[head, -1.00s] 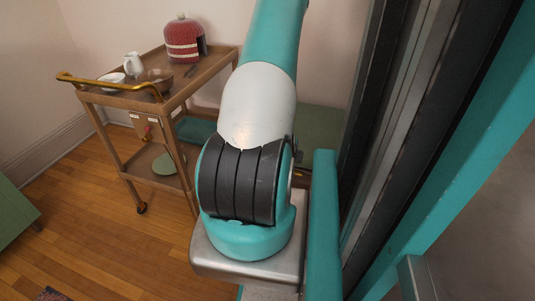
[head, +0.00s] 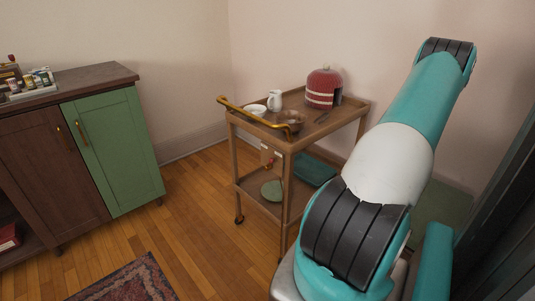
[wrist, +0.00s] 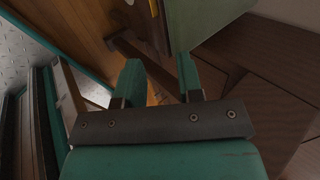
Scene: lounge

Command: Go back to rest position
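My arm rises at the right of the head view, folded up beside the wooden serving cart; the gripper itself is outside that view. In the wrist view my gripper (wrist: 160,82) shows two teal fingers standing well apart. Nothing is between them; the floor and the foot of a cabinet show beyond the gap.
A wooden cart (head: 352,118) holds a red dome (head: 322,90), white pitcher (head: 274,100), white bowl (head: 257,109) and brown bowl (head: 291,120). A sideboard with a green door (head: 112,150) stands left. A patterned rug (head: 125,284) lies in front. Wooden floor (head: 190,225) is open between.

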